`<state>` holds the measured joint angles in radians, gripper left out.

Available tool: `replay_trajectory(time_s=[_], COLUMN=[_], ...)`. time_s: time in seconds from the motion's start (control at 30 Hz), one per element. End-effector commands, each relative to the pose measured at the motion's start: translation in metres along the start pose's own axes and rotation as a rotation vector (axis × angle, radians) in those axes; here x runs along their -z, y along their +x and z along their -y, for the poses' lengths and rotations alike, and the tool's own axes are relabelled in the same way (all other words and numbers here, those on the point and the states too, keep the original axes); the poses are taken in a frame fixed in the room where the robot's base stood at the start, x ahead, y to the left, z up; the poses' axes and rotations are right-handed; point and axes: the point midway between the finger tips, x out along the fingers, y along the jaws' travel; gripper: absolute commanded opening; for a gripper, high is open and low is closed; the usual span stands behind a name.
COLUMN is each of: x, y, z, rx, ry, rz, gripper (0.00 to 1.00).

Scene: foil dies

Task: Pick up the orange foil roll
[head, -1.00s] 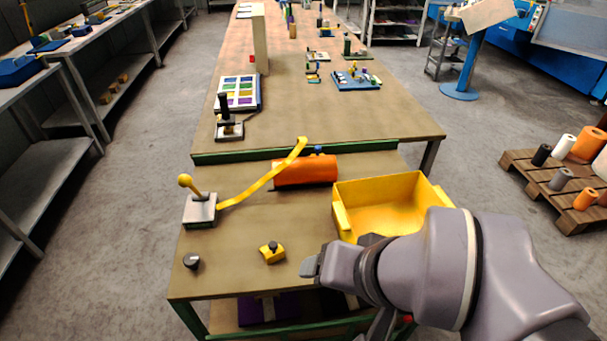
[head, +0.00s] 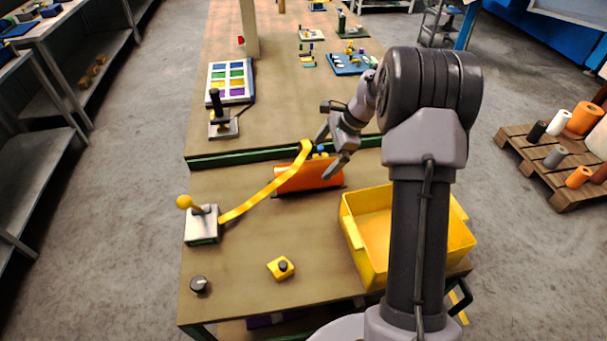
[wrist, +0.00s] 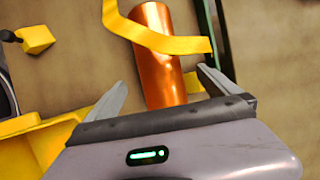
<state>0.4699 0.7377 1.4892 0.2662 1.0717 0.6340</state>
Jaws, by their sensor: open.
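The orange foil roll (head: 318,174) lies on its side on the workbench, behind the yellow bin (head: 364,254). A yellow strip (head: 262,192) runs from beside the lever box up across the roll; in the wrist view the strip (wrist: 165,38) crosses over the far part of the roll (wrist: 160,75). My gripper (head: 325,156) is open and empty above the right part of the roll. In the wrist view my gripper (wrist: 163,77) has one finger on each side of the roll, with gaps. The roll's near end is hidden behind the gripper body.
A lever box with a yellow ball knob (head: 202,226) stands at the left. A green rail (head: 230,160) runs behind the roll.

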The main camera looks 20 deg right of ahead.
Motion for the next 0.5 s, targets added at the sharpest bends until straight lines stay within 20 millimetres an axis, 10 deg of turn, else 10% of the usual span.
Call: replay_trajectory(time_s=[0.5], x=[0.000], y=[0.090], z=[-0.005], rx=[-0.002], ry=[-0.004], rz=[-0.001], gripper=[1.00])
